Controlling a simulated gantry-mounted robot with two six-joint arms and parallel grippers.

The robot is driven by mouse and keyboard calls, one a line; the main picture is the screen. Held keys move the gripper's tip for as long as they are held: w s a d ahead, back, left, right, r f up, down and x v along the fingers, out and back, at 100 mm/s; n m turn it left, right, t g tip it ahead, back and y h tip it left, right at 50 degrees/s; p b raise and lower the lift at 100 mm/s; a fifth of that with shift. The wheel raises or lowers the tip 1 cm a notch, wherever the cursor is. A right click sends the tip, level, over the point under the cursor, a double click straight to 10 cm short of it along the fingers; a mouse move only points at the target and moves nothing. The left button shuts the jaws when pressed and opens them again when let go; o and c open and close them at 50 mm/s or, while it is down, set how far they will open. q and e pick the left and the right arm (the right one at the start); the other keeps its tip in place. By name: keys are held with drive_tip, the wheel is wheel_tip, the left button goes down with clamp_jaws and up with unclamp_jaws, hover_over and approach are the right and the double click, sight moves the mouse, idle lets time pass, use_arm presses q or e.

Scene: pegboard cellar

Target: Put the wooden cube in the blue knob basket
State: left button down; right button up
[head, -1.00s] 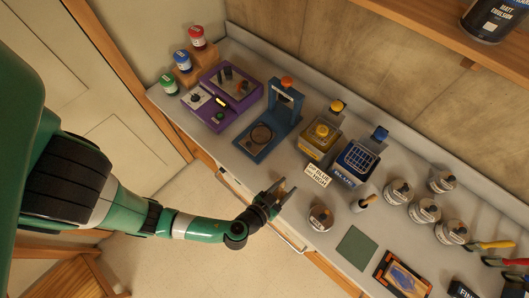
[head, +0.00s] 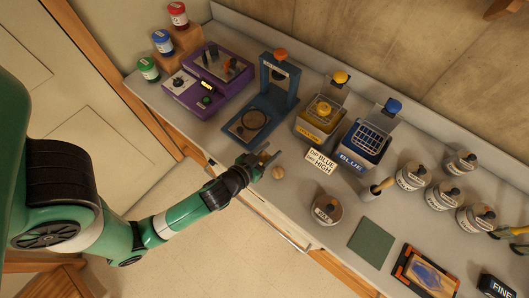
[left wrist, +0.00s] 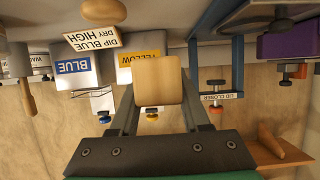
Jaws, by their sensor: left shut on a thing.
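My left gripper (head: 268,162) is shut on the wooden cube (left wrist: 158,80), which sits between its two fingers in the left wrist view. In the head view the tan cube (head: 278,172) shows at the fingertips, near the front edge of the bench. The blue knob basket (head: 372,138) is a wire basket at the blue-labelled tank (head: 350,160), right of the gripper and apart from it. Its blue knob (head: 393,105) stands at the back. My right gripper is not in view.
The yellow tank (head: 308,130) with a yellow knob (head: 341,77) stands left of the blue one. A sign (head: 321,161) stands in front. A blue frame stand (head: 265,100) with an orange knob is behind the gripper. A wax pot (head: 327,208) and wooden-handled tool (head: 382,187) stand right.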

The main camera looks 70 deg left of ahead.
use_arm(q)
drive_tip(key=a+f, duration=0.1)
drive_tip(key=f, duration=0.1)
drive_tip(key=a+f, duration=0.2)
drive_tip(key=shift+s+a+f, duration=0.1)
drive_tip(key=shift+a, duration=0.05)
drive_tip(key=f, duration=0.1)
drive_tip(key=f+b, duration=0.1)
drive_tip(key=f, duration=0.1)
drive_tip(key=shift+a+f, duration=0.2)
drive_tip(key=shift+a, duration=0.1)
drive_tip(key=shift+c, duration=1.9)
unclamp_jaws()
drive_tip(key=shift+f, duration=0.1)
